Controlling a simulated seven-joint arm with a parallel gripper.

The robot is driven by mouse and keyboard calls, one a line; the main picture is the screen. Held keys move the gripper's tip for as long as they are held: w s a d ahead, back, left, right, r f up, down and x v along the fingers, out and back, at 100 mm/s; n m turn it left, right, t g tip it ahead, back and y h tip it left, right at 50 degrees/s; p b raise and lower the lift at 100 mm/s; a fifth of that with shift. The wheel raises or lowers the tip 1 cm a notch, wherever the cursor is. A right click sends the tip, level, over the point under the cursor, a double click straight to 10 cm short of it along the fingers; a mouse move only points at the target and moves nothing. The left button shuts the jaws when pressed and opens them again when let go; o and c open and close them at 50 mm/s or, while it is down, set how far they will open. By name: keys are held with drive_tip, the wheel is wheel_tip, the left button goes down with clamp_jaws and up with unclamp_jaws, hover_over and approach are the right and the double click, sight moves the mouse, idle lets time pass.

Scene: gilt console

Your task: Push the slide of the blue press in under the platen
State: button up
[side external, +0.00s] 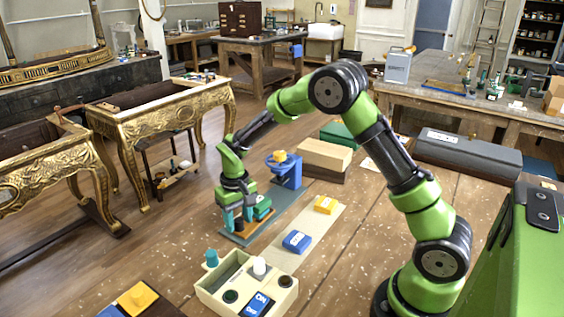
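The blue press (288,170) stands near the far edge of the wooden table, with a yellow piece (280,156) at its top. A grey-blue base strip (279,208) runs from it toward the near left. An orange-brown slide (240,238) lies on this strip, out in front of the press and apart from the platen. A green block (262,208) sits on or beside the slide. My gripper (238,222) points down over the slide, close to the green block. Its fingertips and any contact are too small to make out.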

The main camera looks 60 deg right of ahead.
clamp_jaws()
drive_tip(key=d, duration=0.7)
drive_tip(key=shift+d+r, duration=0.1)
drive_tip(key=shift+d, duration=0.25)
drive_tip(key=shift+o, duration=0.7)
unclamp_jaws()
wheel_tip(320, 180, up, 17)
